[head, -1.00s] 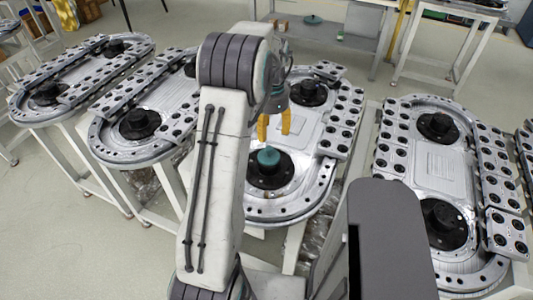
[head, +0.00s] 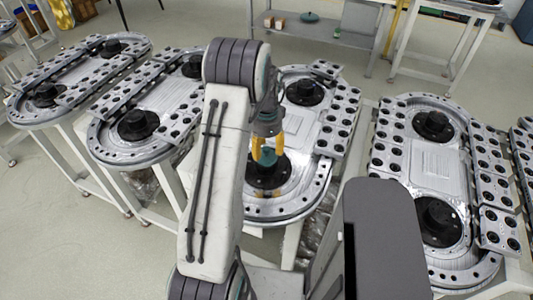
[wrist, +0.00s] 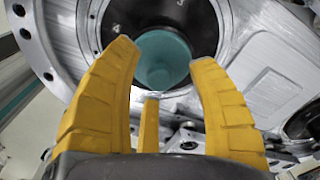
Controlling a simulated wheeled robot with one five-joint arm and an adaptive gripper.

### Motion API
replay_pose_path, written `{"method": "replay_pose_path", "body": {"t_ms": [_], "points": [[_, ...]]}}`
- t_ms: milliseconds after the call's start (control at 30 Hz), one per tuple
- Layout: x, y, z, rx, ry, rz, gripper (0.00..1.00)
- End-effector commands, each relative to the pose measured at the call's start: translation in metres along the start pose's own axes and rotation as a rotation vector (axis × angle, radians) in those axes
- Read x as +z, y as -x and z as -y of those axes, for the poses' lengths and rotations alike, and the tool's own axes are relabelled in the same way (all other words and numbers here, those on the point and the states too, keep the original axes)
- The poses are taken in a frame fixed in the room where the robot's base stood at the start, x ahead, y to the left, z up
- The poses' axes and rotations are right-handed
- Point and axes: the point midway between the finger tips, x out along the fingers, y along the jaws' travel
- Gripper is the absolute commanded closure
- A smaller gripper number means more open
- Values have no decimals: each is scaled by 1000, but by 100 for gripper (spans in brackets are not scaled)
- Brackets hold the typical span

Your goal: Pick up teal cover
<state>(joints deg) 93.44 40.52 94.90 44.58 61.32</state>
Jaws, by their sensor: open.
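The teal cover (wrist: 160,55) is a round teal piece sitting on the black hub (wrist: 185,18) of a ring track, in the wrist view just beyond my fingertips. In the head view the teal cover (head: 268,158) shows between my yellow fingers, partly hidden by them. My gripper (head: 267,150) is open, its yellow fingers pointing down over the cover. In the wrist view my gripper (wrist: 160,62) has its fingers spread to either side of the cover. I cannot tell whether they touch it.
The silver ring track (head: 300,207) under my gripper has a second black hub (head: 305,92) farther back. Similar tracks stand on both sides, including one on the right (head: 435,160). A grey shelf (head: 340,35) with a teal item and small boxes stands behind.

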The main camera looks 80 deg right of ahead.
Motion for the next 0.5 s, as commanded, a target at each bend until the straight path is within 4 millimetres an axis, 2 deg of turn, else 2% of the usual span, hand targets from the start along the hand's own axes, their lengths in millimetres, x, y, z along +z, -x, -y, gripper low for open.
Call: {"method": "replay_pose_path", "body": {"t_ms": [333,500], "points": [[0,-4,0,0,0,0,45],[0,-4,0,0,0,0,60]]}}
